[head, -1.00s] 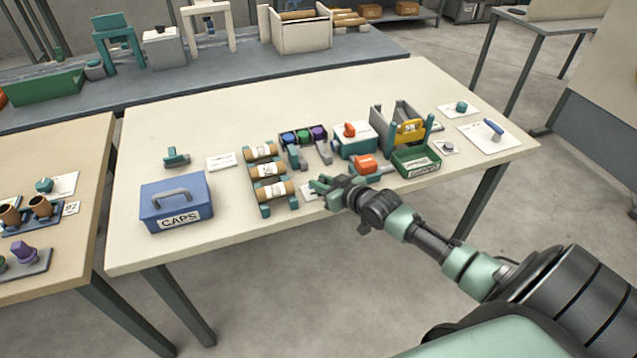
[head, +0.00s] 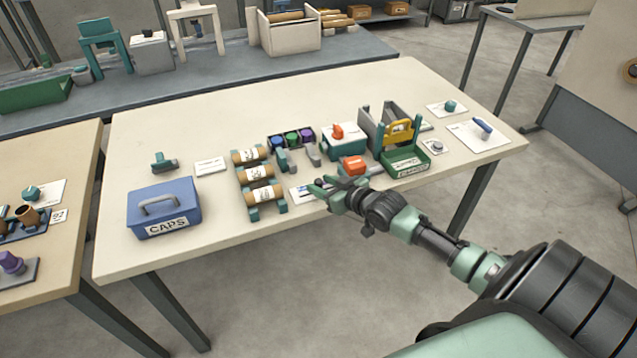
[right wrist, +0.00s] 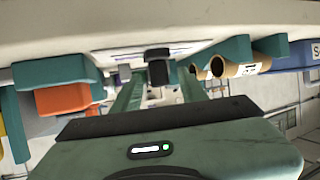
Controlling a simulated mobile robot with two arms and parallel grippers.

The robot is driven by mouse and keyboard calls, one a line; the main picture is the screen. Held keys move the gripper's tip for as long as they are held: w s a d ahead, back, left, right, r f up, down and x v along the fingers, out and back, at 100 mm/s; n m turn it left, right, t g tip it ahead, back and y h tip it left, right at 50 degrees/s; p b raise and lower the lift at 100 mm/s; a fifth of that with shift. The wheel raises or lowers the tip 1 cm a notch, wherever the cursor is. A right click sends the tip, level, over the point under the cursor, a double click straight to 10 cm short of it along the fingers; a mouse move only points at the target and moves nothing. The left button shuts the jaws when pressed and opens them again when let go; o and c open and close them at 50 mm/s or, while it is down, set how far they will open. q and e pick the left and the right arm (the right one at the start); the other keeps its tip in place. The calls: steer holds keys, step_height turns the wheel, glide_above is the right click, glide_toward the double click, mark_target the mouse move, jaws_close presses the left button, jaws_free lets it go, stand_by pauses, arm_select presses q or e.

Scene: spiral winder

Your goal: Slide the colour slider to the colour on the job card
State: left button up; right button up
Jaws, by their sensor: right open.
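My right gripper (head: 327,188) is open, low over the front part of the table. In the right wrist view a small dark block (right wrist: 158,66) shows between its two fingers, against a pale strip with dark lines (right wrist: 165,50); it looks like a slider knob, and I cannot tell whether the fingers touch it. In the head view a white plate with a blue mark (head: 301,193) lies just left of the fingertips, partly hidden by them. A white card with small print (head: 210,166) lies further left; its text is unreadable. My left gripper is not in view.
A rack of brown tubes (head: 260,181) stands left of the gripper. A tray with blue, green and purple pieces (head: 291,139) is behind. A box with an orange knob (head: 344,146) and a green bin (head: 405,163) stand to the right. A blue caps box (head: 163,206) is far left.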

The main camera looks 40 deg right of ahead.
steer(key=v, duration=0.6)
stand_by(0.4)
steer(key=s+a+f+n+g, duration=0.1)
steer(key=s+a+f+g, duration=0.5)
steer(key=s+a, duration=0.55)
steer(key=s+a+g, duration=0.4)
steer(key=s+a, duration=0.4)
steer(key=s, duration=0.6)
step_height(320, 180, down, 26)
steer(key=s+g, duration=0.1)
steer(key=s, duration=0.1)
steer(key=s+d+f+g+h, duration=0.1)
steer(key=s+d+f, duration=0.2)
steer(key=s+f, duration=1.3)
steer(key=shift+s+n, duration=0.3)
steer(key=shift+s, duration=0.2)
